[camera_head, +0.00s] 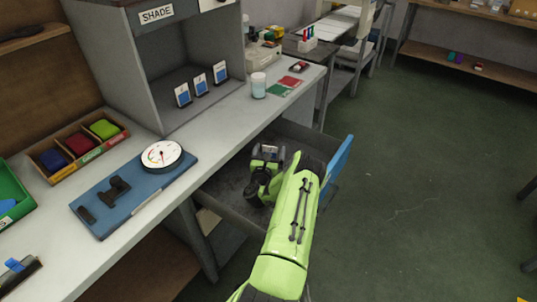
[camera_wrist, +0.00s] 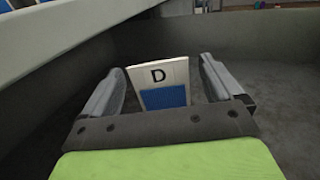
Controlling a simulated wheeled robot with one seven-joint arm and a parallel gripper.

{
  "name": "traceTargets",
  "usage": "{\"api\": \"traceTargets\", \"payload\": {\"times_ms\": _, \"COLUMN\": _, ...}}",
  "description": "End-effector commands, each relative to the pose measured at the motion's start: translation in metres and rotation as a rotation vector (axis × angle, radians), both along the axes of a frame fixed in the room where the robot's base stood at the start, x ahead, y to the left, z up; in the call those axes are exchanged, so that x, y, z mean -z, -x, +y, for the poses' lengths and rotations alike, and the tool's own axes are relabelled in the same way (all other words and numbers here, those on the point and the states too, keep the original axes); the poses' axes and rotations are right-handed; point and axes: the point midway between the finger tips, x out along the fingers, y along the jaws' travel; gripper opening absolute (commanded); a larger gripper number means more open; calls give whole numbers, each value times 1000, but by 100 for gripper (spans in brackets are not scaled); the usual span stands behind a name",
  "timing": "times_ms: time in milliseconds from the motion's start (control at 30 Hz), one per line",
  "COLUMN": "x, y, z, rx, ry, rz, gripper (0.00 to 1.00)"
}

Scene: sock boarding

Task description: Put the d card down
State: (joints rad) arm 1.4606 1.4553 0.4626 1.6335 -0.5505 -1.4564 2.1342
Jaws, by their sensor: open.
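The d card (camera_wrist: 158,82), white with a black "D" above a blue panel, stands between the fingers of my gripper (camera_wrist: 163,72) in the wrist view. The fingers are spread, with a gap visible beside the card. My gripper (camera_head: 266,160) is inside the open grey drawer (camera_head: 235,200), below the bench top, in the head view. The card's lower edge is hidden behind my gripper, so I cannot tell whether it touches the drawer floor.
The drawer's blue front (camera_head: 342,158) is to the right of my arm. The grey SHADE booth (camera_head: 155,75) holds three blue-and-white cards (camera_head: 201,85). A jar (camera_head: 258,86) stands near the bench edge.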

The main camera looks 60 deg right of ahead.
Motion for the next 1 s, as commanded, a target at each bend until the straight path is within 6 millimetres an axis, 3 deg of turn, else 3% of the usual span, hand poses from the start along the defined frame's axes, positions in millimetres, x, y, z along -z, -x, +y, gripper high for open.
{"api": "traceTargets", "payload": {"times_ms": 100, "x": -2, "y": 3, "z": 24, "rx": -6, "ry": 1, "rz": 5, "gripper": 93}}
{"api": "traceTargets", "payload": {"times_ms": 300, "x": -1, "y": 10, "z": 46, "rx": -2, "ry": 0, "rz": 2, "gripper": 93}}
{"api": "traceTargets", "payload": {"times_ms": 1000, "x": -3, "y": 11, "z": 48, "rx": 0, "ry": 1, "rz": 0, "gripper": 93}}
